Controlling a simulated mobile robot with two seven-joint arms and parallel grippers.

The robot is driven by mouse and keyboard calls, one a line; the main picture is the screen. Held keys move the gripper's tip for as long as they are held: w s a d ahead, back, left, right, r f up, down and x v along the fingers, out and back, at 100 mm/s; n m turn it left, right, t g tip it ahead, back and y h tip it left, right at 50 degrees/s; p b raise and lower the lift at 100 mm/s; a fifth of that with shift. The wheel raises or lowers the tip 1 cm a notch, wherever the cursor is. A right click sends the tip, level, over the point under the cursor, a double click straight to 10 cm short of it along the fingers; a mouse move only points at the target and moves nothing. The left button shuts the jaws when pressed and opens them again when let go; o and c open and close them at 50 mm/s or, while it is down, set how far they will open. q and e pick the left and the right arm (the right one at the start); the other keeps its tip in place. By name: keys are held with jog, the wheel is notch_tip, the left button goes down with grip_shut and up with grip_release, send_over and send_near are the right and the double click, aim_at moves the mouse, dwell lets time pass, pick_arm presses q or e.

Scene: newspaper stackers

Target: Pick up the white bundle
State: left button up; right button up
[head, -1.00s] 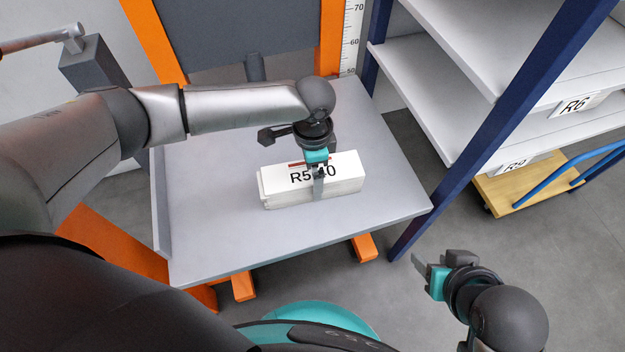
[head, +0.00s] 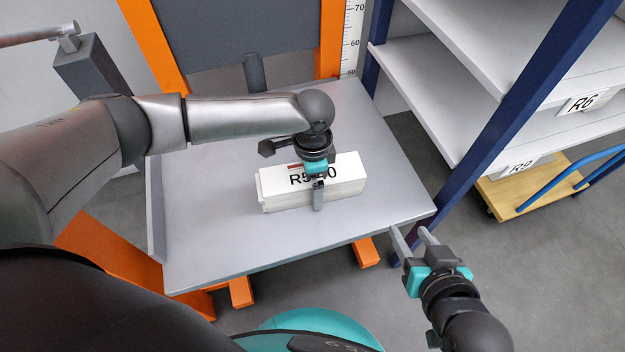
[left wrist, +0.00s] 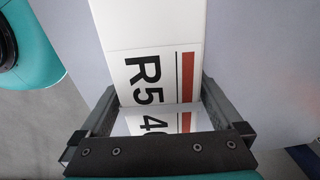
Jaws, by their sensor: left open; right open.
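The white bundle (head: 343,183), a stack with a printed label and a red bar, lies flat on the grey table (head: 215,245). My left gripper (head: 318,196) is right over its middle, pointing down, with one finger along the bundle's front face. In the left wrist view the bundle (left wrist: 150,30) passes between the two open fingers (left wrist: 150,95), one on each side. Whether the fingers touch it I cannot tell. My right gripper (head: 412,236) is open and empty at the table's front right corner, its fingers pointing up towards that edge.
A shelf rack with blue posts (head: 510,110) and white shelves (head: 440,85) stands close on the right. Orange posts (head: 155,45) and a grey panel (head: 240,40) rise behind the table. The table's left side is clear.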

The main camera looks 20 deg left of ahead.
pick_arm(q)
jog(key=shift+c, duration=0.4)
grip_shut()
jog(key=shift+r, duration=0.1)
dwell(0.3)
